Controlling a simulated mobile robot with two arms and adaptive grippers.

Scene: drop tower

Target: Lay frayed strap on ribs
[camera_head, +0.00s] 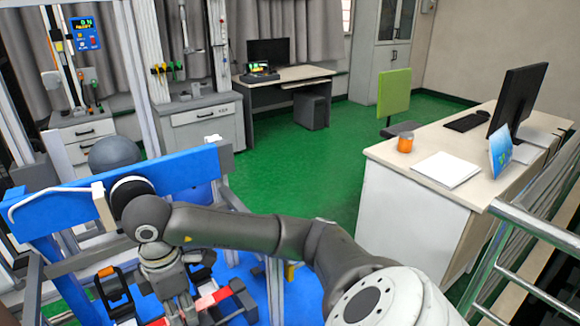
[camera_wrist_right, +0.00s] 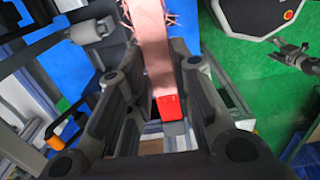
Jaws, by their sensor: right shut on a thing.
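The frayed strap (camera_wrist_right: 150,40) is a pinkish band with loose threads along its upper edges and a red end (camera_wrist_right: 170,107). In the head view its pink part (camera_head: 207,301) shows beside my right gripper (camera_head: 180,310), low in the picture. My right gripper (camera_wrist_right: 160,125) is shut on the strap, which runs between its dark fingers in the wrist view. The fingers and wrist hide part of the strap. I cannot clearly make out the ribs beneath. My left gripper is not in view in the head view.
A blue frame beam (camera_head: 50,208) crosses behind my right arm. A black-and-orange handle (camera_head: 114,288) lies left of the gripper. A desk (camera_head: 385,150) with papers and a monitor stands right, beside a metal railing (camera_head: 535,222). Green floor (camera_head: 300,170) is clear between.

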